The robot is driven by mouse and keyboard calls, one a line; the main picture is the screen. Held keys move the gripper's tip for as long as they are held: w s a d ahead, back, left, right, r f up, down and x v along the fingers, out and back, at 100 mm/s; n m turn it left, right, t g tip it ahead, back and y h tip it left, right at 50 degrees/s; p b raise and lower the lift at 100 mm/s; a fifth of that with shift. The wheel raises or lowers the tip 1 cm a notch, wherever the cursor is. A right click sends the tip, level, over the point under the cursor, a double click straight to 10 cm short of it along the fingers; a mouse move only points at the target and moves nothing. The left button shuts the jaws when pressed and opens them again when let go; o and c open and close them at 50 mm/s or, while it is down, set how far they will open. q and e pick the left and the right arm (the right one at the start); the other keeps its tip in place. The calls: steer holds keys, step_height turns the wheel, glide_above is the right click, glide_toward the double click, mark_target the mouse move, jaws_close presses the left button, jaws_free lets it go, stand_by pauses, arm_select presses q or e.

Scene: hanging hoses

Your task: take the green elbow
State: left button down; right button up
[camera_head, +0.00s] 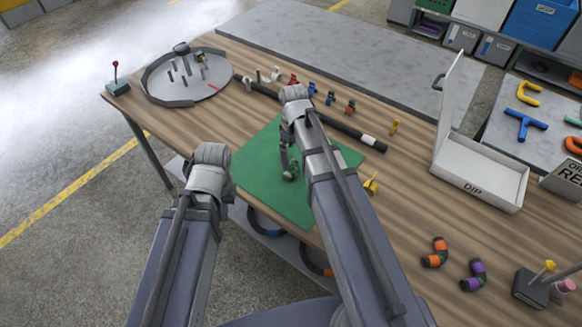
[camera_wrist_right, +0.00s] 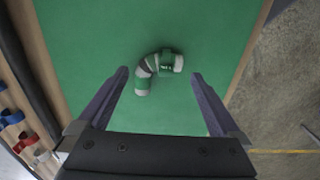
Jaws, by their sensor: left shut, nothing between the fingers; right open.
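The green elbow (camera_wrist_right: 160,68) lies on the green mat (camera_wrist_right: 95,35) in the right wrist view. It is a bent pipe piece with green bands and pale grey ends. My right gripper (camera_wrist_right: 160,78) is open above the elbow, one finger to either side and nothing gripped. In the head view, the elbow (camera_head: 290,173) shows small beneath my right gripper (camera_head: 288,158), partly covered by it. My left gripper (camera_head: 210,162) is at the near left, over the table's front edge; it is shut and empty, its fingers mostly hidden by my arm.
An orange elbow (camera_head: 434,253) and a purple elbow (camera_head: 473,275) lie at the right. A yellow piece (camera_head: 371,184) lies beside the mat. A white DIP box (camera_head: 480,178) with its lid up stands further right. A dark bar (camera_head: 335,125) crosses behind the mat; a round tray (camera_head: 187,80) stands far left.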

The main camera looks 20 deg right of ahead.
mark_target(295, 170)
steer(key=shift+s+d+f+b, duration=0.1)
steer(key=shift+s+f+b, duration=0.1)
steer(key=shift+f+b, duration=1.35)
steer(key=shift+s+d+f+b, duration=0.1)
steer(key=shift+s+f+b, duration=0.1)
steer(key=shift+f+b, duration=1.35)
steer(key=shift+f, duration=0.1)
steer(key=c, duration=1.2)
